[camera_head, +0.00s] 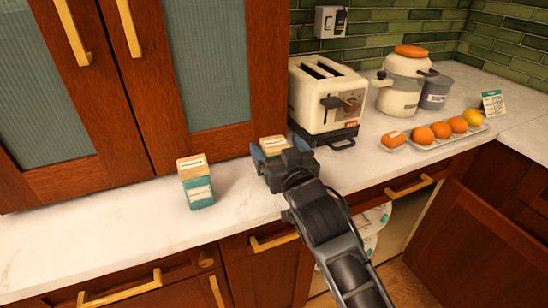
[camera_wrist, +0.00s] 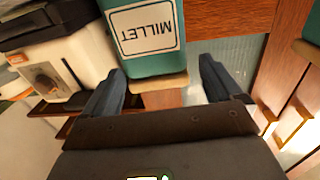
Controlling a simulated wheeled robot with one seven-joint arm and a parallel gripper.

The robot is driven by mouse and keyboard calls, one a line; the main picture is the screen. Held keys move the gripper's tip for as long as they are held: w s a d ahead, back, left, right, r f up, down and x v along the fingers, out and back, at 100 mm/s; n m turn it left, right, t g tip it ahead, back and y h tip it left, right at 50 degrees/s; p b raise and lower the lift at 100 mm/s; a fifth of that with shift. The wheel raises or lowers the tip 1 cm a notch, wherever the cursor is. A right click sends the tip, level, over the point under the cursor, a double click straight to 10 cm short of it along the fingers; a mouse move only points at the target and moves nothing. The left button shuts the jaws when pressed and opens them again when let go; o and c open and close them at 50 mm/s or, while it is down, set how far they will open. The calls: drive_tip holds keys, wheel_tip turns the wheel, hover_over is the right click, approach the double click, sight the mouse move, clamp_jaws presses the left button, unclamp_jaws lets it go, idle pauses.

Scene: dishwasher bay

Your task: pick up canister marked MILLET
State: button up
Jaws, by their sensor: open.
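The canister marked MILLET is teal with a pale wooden lid and a white label, which reads upside down in the wrist view (camera_wrist: 165,60). In the head view only its lid (camera_head: 272,142) shows behind my gripper (camera_head: 279,153); its body is hidden. In the wrist view my gripper (camera_wrist: 161,72) is open, with one finger to each side of the canister near its lid. Gaps show in the picture between the fingers and the canister; I cannot tell how far the fingers reach around it.
A similar canister (camera_head: 196,183) stands to the left on the white counter (camera_head: 105,235). A cream toaster (camera_head: 322,95) stands close on the right. Wooden cabinets (camera_head: 135,105) rise behind. Further right are a lidded pot (camera_head: 402,85) and a tray of oranges (camera_head: 455,138).

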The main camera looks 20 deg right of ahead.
drive_tip(key=shift+w+d, duration=0.1)
drive_tip(key=shift+w, duration=1)
drive_tip(key=c, duration=1.2)
drive_tip(key=shift+r, duration=0.15)
drive_tip(key=shift+c, duration=0.2)
